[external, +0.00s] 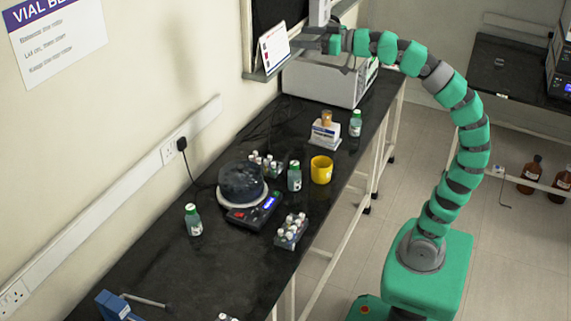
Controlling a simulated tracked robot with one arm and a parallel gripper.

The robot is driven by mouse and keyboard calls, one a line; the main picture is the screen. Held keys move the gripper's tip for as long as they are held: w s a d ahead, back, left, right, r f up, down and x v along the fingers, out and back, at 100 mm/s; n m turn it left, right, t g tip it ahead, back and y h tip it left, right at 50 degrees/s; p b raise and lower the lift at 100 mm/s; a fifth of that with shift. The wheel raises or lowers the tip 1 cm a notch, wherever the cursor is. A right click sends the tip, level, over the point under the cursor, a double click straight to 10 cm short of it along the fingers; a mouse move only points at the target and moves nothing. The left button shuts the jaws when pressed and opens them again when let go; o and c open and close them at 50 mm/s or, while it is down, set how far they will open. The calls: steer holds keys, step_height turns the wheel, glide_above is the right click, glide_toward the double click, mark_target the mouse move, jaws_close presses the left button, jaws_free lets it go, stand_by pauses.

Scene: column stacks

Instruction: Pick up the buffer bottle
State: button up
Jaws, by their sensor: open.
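Three green bottles with white caps and pale labels stand upright on the black bench: one at the left (194,221), one in the middle (294,178), and one farther back (355,124). Their labels are too small to read, so I cannot tell which is the buffer bottle. My gripper (308,41) is at the far end of the bench, high above it, close to the white leaning card (273,48). It is open and well apart from all three bottles. Its fingers are small and hard to make out.
A large white instrument (325,82) stands below my gripper.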

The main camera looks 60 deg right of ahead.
step_height(320, 180, up, 18)
steer(key=s+a+n+t+y+p, duration=0.1)
steer(key=s+a+t+y, duration=0.15)
steer(key=t, duration=0.45)
steer(key=d+r+m+t+h, duration=0.3)
steer(key=d+r+m+h, duration=0.1)
steer(key=m+h, duration=0.15)
steer(key=m+g+h+p, duration=0.2)
steer(key=m+g+h, duration=0.6)
steer(key=g, duration=1)
glide_above(297, 175)
steer(key=s+a, duration=0.1)
step_height(297, 175, down, 31)
steer(key=h, duration=0.1)
steer(key=shift+n, duration=0.45)
steer(key=f, duration=5.3)
steer(key=shift+s+a+f, duration=0.1)
steer(key=shift+s+a, duration=0.05)
steer(key=shift+a, duration=0.05)
steer(key=shift+x, duration=1.1)
steer(key=w+d+f, duration=0.1)
steer(key=w+d+f+b, duration=0.1)
steer(key=shift+w+d+f, duration=0.15)
steer(key=shift+w+f, duration=0.1)
steer(key=shift+f, duration=0.05)
steer(key=shift+w+d+f+b, duration=0.15)
steer(key=shift+w+d+b, duration=0.1)
steer(key=shift+d+b, duration=0.1)
